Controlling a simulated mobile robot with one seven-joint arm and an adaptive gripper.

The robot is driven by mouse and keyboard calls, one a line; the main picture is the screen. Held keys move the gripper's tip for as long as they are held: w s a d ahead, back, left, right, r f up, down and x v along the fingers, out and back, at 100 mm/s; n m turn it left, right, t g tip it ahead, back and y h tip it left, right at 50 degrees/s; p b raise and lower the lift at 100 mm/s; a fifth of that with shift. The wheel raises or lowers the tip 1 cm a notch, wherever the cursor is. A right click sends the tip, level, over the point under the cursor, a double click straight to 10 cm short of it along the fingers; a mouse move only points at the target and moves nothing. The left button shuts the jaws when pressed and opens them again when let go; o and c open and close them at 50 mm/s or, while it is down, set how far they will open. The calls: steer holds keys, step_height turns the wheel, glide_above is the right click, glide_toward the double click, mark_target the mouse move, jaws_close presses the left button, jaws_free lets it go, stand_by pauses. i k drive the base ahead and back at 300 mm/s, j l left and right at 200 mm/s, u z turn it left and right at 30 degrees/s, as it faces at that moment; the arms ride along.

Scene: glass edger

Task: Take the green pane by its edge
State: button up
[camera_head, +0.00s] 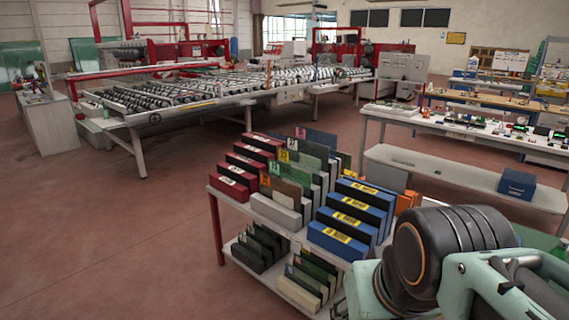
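A cart (222,205) in front of me holds upright panes in slotted blocks on its top. Dark green panes (309,163) stand in the white blocks (272,211) in the middle, with small coloured number tags near their corners. A brown pane (287,187) stands nearer the front of these blocks. Larger green sheets (84,54) lean far off at the back left. Which green pane is meant, I cannot tell. My arm covers the lower right, just right of the cart; my gripper's fingers are not in view.
Red blocks (231,176) and blue blocks (336,240) flank the white ones. The cart's lower shelf holds more slotted panes (262,244). A long roller machine (180,102) stands behind, and a workbench (470,125) with small items stands right. The floor at left is clear.

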mark_target(301, 179)
steer(key=i+j, duration=0.15)
steer(key=i, duration=0.35)
steer(key=i+j+z, duration=0.1)
steer(key=i, duration=0.45)
steer(key=i+j, duration=0.2)
steer(key=i, duration=0.3)
steer(key=i+j+z, duration=0.1)
steer(key=i, duration=0.4)
steer(key=i+j, duration=0.35)
steer(key=j, duration=0.15)
steer(key=i+j+u, duration=0.1)
steer(key=i+j, duration=0.25)
steer(key=j, duration=0.15)
steer(key=i+l+z, duration=0.2)
steer(key=l, duration=0.45)
steer(key=k+l, duration=0.05)
steer(key=k, duration=0.05)
